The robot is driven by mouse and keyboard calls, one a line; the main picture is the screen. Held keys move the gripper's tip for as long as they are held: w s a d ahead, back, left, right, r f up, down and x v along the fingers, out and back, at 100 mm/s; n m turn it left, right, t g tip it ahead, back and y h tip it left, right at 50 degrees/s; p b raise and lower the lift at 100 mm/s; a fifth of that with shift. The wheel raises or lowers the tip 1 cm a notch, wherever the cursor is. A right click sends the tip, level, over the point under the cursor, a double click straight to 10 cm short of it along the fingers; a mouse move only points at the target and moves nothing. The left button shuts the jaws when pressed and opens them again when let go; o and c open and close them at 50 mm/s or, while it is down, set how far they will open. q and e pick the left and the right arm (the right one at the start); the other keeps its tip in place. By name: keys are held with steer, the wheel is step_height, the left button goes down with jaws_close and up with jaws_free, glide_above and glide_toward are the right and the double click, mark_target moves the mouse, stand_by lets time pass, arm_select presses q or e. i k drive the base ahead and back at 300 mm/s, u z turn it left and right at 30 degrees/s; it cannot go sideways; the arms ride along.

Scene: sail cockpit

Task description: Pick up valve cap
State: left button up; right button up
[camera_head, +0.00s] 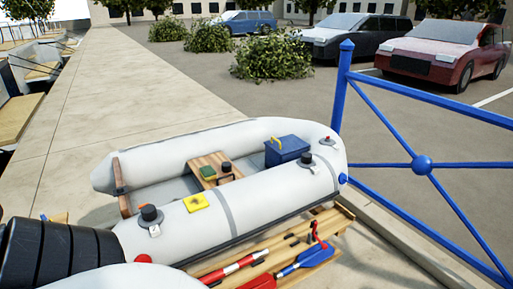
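A grey inflatable dinghy (270,199) lies on a wooden pallet. A black round cap (149,213) sits upright on a pale patch on its near tube, at the left end. A second black cap-like piece (226,167) stands on the wooden seat board (205,163) inside the dinghy. A small red piece (326,138) sits on a fitting at the right end of the tube, and a red knob (143,259) shows at the lower left. I cannot tell which is the valve cap. Neither of my grippers is in view.
A blue box (287,149) with a yellow handle stands in the dinghy; a yellow item (196,203) lies on its tube. A blue railing (421,164) stands right.

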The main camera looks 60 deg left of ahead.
mark_target(226, 166)
steer(key=i, duration=1.75)
steer(key=u, duration=2)
